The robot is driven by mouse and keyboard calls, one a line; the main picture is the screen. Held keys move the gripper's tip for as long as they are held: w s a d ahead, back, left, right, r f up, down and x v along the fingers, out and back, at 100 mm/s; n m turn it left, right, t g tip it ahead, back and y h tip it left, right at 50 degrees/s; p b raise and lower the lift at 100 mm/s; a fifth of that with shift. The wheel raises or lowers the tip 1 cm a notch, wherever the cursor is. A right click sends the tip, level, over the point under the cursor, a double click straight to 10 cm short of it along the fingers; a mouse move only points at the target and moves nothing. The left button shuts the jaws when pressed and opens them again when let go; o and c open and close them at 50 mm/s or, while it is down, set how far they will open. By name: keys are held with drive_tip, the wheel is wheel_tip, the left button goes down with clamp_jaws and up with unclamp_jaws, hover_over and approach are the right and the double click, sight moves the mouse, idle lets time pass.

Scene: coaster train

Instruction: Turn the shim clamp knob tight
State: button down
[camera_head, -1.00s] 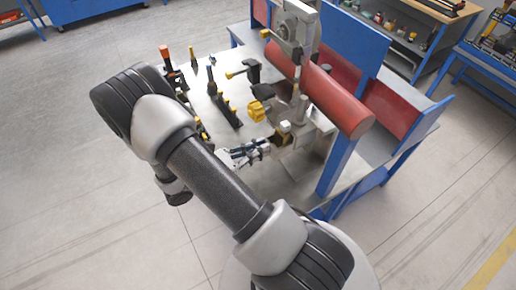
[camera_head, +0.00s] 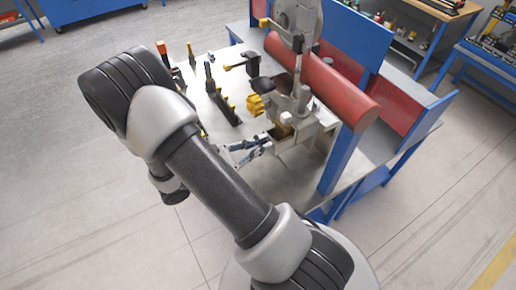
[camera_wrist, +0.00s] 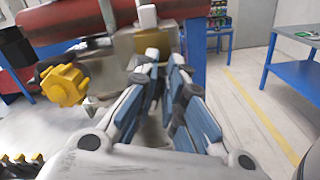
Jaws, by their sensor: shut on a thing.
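A yellow lobed knob (camera_head: 255,105) sits on the clamp fixture (camera_head: 303,108) at the bench's near right; it is also at the left in the wrist view (camera_wrist: 65,84). My gripper (camera_head: 269,141) is below and right of that knob, apart from it. In the wrist view its blue-padded fingers (camera_wrist: 166,62) reach toward a brass-coloured block (camera_wrist: 152,38) under a small white cap (camera_wrist: 147,14). The fingers are shut on a small part at this block. The fingertips hide the part, so its exact shape cannot be told.
A red cylinder (camera_head: 330,85) lies behind the fixture, before blue and red panels. Several yellow-and-black pieces (camera_head: 222,102) and an orange-topped handle (camera_head: 161,48) stand on the metal bench top to the left.

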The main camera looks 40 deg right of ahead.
drive_tip(key=m+b, duration=0.2)
drive_tip(key=f+m+b, duration=0.1)
drive_tip(key=m+b, duration=0.2)
drive_tip(key=s+m+b, duration=0.1)
drive_tip(key=m+b, duration=0.1)
drive_tip(key=b, duration=0.1)
drive_tip(key=shift+a+f, duration=0.15)
drive_tip(key=shift+f, duration=0.05)
drive_tip(key=m+b, duration=0.2)
drive_tip(key=b, duration=0.1)
drive_tip(key=m+b, duration=0.2)
drive_tip(key=shift+s+f, duration=0.1)
drive_tip(key=shift+f, duration=0.15)
drive_tip(key=m+b, duration=0.2)
drive_tip(key=b, duration=0.1)
drive_tip(key=shift+m, duration=0.4)
drive_tip(key=shift+b, duration=0.35)
drive_tip(key=c, duration=1.7)
unclamp_jaws()
